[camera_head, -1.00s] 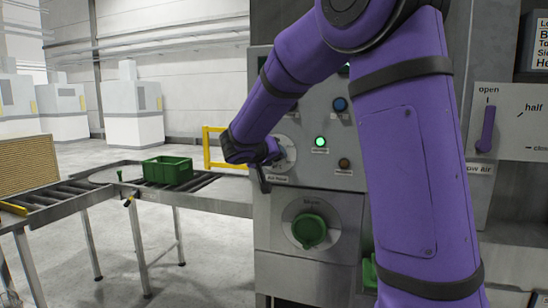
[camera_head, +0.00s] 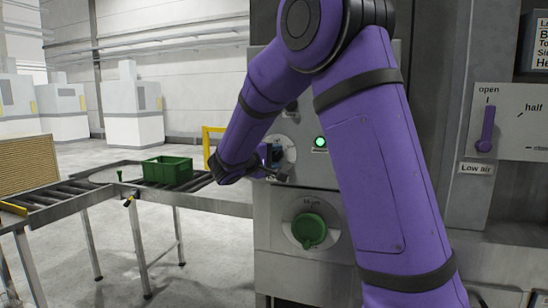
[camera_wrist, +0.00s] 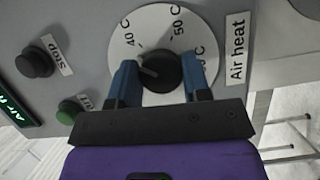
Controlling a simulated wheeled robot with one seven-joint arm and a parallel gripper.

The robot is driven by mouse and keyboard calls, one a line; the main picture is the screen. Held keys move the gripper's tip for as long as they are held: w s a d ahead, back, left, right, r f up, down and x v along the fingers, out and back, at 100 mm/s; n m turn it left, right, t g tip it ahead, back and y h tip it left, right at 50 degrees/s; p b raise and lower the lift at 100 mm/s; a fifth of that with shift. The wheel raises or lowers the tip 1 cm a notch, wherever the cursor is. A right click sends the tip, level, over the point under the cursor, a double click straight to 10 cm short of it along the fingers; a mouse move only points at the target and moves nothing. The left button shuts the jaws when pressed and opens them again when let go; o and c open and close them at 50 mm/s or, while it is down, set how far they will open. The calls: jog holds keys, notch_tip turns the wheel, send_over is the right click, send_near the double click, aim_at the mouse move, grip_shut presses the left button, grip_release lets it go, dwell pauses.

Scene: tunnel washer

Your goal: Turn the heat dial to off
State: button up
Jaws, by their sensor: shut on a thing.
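The heat dial, a round white face marked 40 C and 50 C and labelled "Air heat", fills the upper middle of the wrist view (camera_wrist: 124,35). Its black knob (camera_wrist: 165,72) has a pale pointer line directed left, just below the 40 C mark. My gripper (camera_wrist: 161,78) has its blue fingers on both sides of the knob and is shut on it. In the head view my gripper (camera_head: 272,156) is at the control panel, and my arm and gripper hide most of the dial (camera_head: 289,148).
Near the dial are a black Stop button (camera_wrist: 37,62), a green button (camera_wrist: 70,110) and a lit green lamp (camera_head: 320,142). A large green knob (camera_head: 309,230) is below. A purple lever (camera_head: 487,130) is at right. A green crate (camera_head: 168,170) stands on the roller conveyor at left.

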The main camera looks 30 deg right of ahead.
jog(key=n+h, duration=0.1)
jog(key=n, duration=0.2)
jog(key=shift+n, duration=0.3)
jog(key=shift+n+t+h, duration=0.5)
jog(key=shift+n+t, duration=0.3)
jog(key=shift+n, duration=1.2)
jog(key=o, duration=0.9)
jog(key=shift+a, duration=0.1)
jog(key=v, duration=1)
jog(key=shift+s+a+f, duration=0.15)
jog(key=shift+a+f, duration=0.1)
